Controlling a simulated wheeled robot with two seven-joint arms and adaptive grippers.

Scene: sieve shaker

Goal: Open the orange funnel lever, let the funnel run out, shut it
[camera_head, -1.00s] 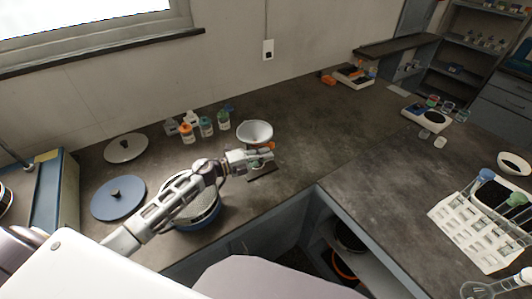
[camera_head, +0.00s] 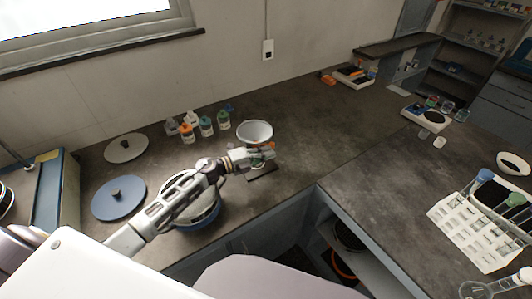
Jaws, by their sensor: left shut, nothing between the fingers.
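A white funnel (camera_head: 255,131) stands on a small stand with a dark base (camera_head: 262,173) near the middle of the counter. A bit of the orange lever (camera_head: 271,145) shows just below the funnel's rim, on its right side. My left gripper (camera_head: 271,154) is shut and empty, with its fingertips close under the lever and in front of the stand. I cannot tell whether it touches the lever. The gripper hides most of the funnel's outlet. My right gripper is not in view.
A sieve pan (camera_head: 202,213) sits under my left arm. A blue lid (camera_head: 118,198) and a white lid (camera_head: 126,148) lie to the left. Several small bottles (camera_head: 206,125) stand behind. A white tube rack (camera_head: 478,231) is at right. The counter right of the funnel is clear.

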